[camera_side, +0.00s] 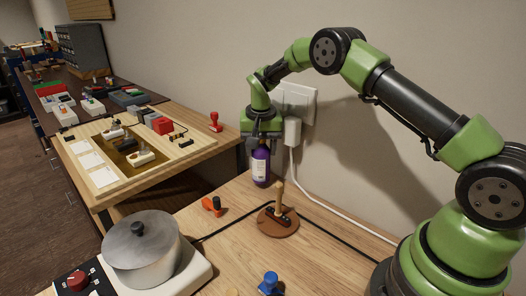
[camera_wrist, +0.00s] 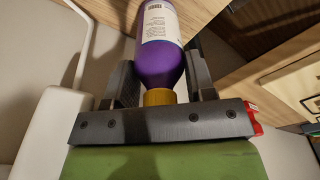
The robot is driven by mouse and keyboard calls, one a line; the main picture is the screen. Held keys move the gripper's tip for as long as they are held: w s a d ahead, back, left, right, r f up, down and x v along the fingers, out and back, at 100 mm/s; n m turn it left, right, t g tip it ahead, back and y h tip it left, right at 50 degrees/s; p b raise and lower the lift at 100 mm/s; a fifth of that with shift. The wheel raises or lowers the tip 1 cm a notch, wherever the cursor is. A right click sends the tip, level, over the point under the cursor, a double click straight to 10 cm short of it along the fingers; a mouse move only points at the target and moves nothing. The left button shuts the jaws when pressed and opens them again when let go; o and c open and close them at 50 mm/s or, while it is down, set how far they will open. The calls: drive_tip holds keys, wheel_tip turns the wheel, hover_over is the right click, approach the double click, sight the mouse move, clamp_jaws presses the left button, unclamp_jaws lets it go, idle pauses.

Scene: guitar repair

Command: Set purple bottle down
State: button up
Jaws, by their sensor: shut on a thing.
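The purple bottle (camera_side: 261,167) has a white label and hangs upright below my gripper (camera_side: 262,143) in the side view. In the wrist view the purple bottle (camera_wrist: 160,60) shows its label, purple shoulder and yellow-brown neck between the two dark fingers of my gripper (camera_wrist: 160,82). My gripper is shut on the bottle near its top. The bottle is near the back edge of the wooden table (camera_side: 330,262), close to the wall. Whether its base touches the table is hard to tell.
A round brown stand (camera_side: 278,224) with an upright wooden stick is just in front of the bottle. An orange-and-black item (camera_side: 211,206) lies to the left. A pot (camera_side: 141,247) sits on a hot plate at front left. A plug (camera_side: 292,131) and white cable run along the wall behind.

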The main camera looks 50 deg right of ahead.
drive_tip(key=shift+d+f, duration=0.35)
drive_tip(key=shift+f, duration=0.5)
drive_tip(key=shift+f, duration=0.1)
drive_tip(key=o, duration=1)
